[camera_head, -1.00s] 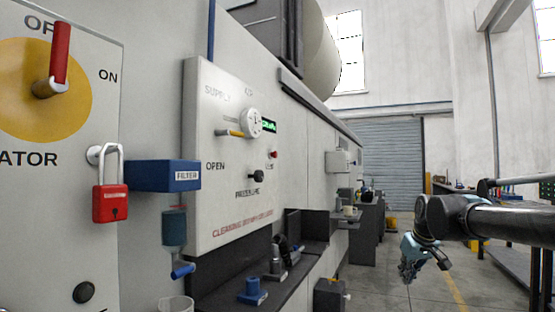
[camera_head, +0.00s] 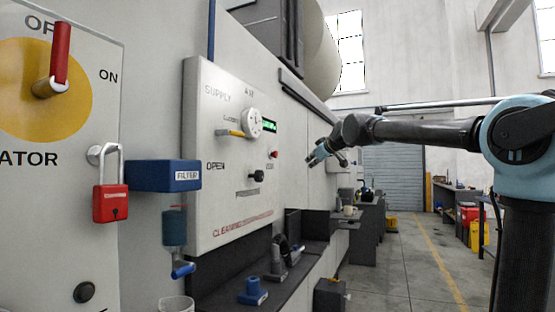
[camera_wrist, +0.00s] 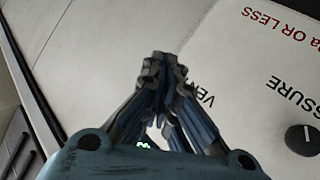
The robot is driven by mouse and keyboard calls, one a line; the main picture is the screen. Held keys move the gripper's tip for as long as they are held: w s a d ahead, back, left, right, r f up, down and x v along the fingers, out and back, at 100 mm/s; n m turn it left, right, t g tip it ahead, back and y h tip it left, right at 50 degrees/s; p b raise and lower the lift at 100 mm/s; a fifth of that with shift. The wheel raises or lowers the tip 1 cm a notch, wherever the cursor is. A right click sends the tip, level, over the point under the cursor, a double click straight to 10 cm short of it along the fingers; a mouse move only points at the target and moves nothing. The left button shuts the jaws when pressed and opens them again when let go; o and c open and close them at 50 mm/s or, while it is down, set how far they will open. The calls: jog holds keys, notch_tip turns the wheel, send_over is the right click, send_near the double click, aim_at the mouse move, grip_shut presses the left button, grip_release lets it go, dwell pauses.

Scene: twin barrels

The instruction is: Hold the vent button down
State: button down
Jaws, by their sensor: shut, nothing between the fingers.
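The white air supply panel (camera_head: 215,120) is on the wall, with a small red button (camera_head: 273,154) near its right edge. I take this for the vent button. A label starting "VEN" shows in the wrist view beside my fingers, but no button shows there; my gripper may cover it. My gripper (camera_head: 314,158) is shut and empty, just right of the red button in the head view, apart from it in the picture. In the wrist view my shut gripper (camera_wrist: 163,66) points over the panel face (camera_wrist: 225,55). Contact cannot be told.
A black knob (camera_head: 256,176) sits below left of the button and also shows in the wrist view (camera_wrist: 302,140). The panel also has a gauge (camera_head: 251,122), a green display (camera_head: 269,126) and a yellow-handled lever (camera_head: 230,133). A dark shelf (camera_head: 300,262) with fittings lies below.

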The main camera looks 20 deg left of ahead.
aim_at(274, 154)
jog(key=a, duration=0.1)
jog(key=a+r, duration=0.2)
jog(key=shift+w+r+n+y, duration=0.2)
jog(key=shift+w+n+y, duration=0.1)
jog(key=shift+w+y, duration=0.1)
jog(key=a, duration=0.8)
jog(key=shift+w+a, duration=0.3)
jog(key=shift+a, duration=0.15)
dwell(1.2)
jog(key=shift+s+a, duration=0.1)
jog(key=shift+a, duration=0.25)
